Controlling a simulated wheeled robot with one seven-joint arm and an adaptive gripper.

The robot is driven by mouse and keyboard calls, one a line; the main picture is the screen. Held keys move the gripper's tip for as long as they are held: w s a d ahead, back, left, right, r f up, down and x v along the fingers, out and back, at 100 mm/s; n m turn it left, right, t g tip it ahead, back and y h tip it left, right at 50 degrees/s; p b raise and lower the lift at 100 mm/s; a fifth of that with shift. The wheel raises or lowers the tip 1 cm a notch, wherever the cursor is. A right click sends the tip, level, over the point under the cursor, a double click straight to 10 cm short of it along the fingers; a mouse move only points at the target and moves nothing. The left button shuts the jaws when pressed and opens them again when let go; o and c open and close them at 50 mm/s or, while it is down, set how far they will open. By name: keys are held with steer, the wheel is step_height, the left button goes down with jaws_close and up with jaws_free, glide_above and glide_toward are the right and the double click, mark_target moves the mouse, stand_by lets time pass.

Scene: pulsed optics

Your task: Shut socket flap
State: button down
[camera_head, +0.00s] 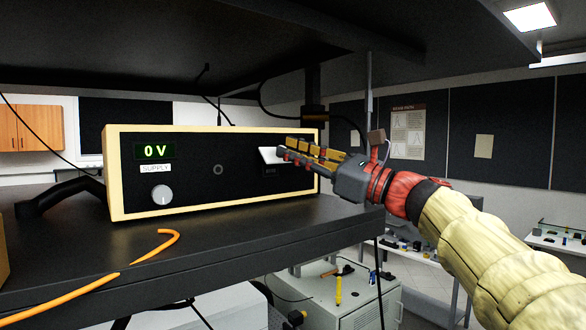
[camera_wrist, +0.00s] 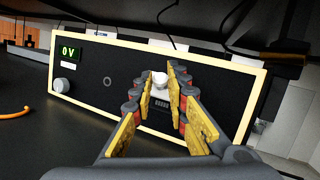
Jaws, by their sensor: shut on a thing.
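The power supply (camera_head: 190,148) is a black-faced box with a cream frame, standing on a dark shelf. Its display reads 0 V. A white flap (camera_head: 270,155) sticks out from the right part of its front panel, above a small dark label. In the wrist view the white flap (camera_wrist: 160,78) shows between the fingertips. My gripper (camera_head: 284,153) reaches in from the right and is shut on the flap; its yellow and red fingers (camera_wrist: 163,88) hide part of it. The socket behind the flap cannot be made out.
A grey knob (camera_head: 161,195) and a small round jack (camera_head: 218,170) are on the panel left of the flap. A dark upper shelf (camera_head: 200,40) hangs over the supply. Black cables run behind it.

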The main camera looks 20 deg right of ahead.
steer(key=shift+f+b, duration=0.15)
steer(key=shift+b, duration=0.35)
steer(key=c, duration=1.7)
jaws_free()
steer(key=shift+c, duration=0.2)
steer(key=v, duration=1.2)
steer(key=shift+f, duration=0.3)
steer(key=shift+w+a, duration=0.1)
